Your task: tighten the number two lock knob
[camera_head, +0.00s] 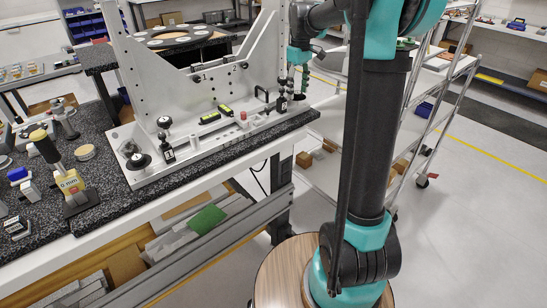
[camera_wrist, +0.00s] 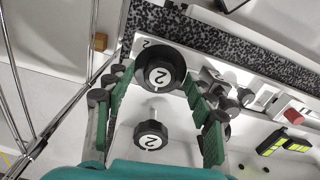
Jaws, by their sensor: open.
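I cannot tell which is the lock knob. In the head view, my gripper (camera_head: 298,82) points down at the right end of the pale metal fixture (camera_head: 140,92), near a dark knob or post (camera_head: 282,104); the knob faces are hard to make out there.
A black handle (camera_head: 262,97), a red-topped piece (camera_head: 243,117) and yellow-black levels (camera_head: 226,110) stand on the fixture close by. Other knobs (camera_head: 164,123) are at its left. The speckled black slab's (camera_head: 215,148) edge is near. A wire rack (camera_head: 440,90) stands right.

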